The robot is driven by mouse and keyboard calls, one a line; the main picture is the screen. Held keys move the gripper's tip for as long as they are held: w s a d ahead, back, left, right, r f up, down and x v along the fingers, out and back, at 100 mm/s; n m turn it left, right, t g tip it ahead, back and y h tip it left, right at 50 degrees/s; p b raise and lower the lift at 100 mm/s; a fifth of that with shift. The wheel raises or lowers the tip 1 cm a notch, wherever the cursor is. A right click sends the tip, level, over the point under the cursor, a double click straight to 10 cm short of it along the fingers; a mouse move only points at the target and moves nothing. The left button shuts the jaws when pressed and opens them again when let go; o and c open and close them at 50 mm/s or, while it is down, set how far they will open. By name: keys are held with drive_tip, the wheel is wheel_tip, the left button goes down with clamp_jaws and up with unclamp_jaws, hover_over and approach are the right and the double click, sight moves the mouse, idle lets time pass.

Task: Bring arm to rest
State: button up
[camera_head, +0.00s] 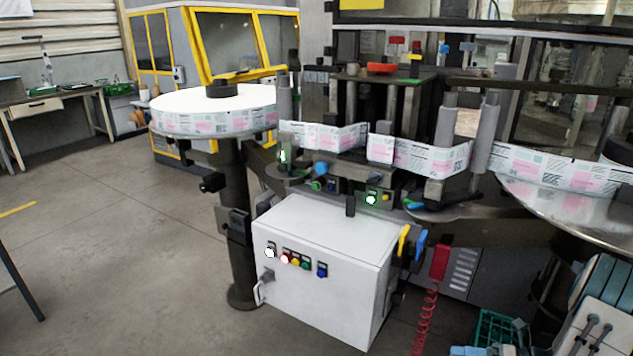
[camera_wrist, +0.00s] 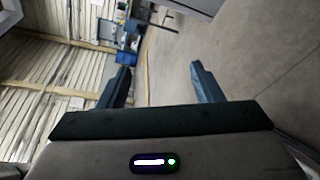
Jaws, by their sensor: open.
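My gripper (camera_wrist: 162,84) shows in the wrist view with its two blue fingers spread apart. It is open and nothing is between the fingers. Beyond them the wrist view shows, turned on its side, the floor and a ribbed wall. In the head view, part of my arm (camera_head: 592,300) shows at the lower right corner. The gripper's fingers cannot be made out there.
The labeller's white control box (camera_head: 325,290) stands in the middle of the head view. A label reel (camera_head: 215,115) is on the left, and another reel plate (camera_head: 575,205) is on the right, near my arm. A red coiled hose (camera_head: 427,315) hangs between. Floor at left (camera_head: 110,260) is clear.

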drive_tip(key=s+a+r+n+g+h+p, duration=0.1)
drive_tip(key=s+a+r+n+g+h, duration=0.2)
drive_tip(key=a+r+n+g+h, duration=0.8)
drive_tip(key=s+a+r+n+t+h+p, duration=0.1)
drive_tip(key=s+a+r+n+t, duration=0.3)
drive_tip(key=n, duration=0.8)
drive_tip(key=s+a+r+n+t+h, duration=0.3)
drive_tip(key=s+a+r+n, duration=0.2)
drive_tip(key=r+n, duration=0.3)
drive_tip(key=a+n, duration=0.1)
drive_tip(key=n, duration=0.3)
drive_tip(key=shift+s+t+p, duration=0.2)
drive_tip(key=shift+t+p, duration=0.2)
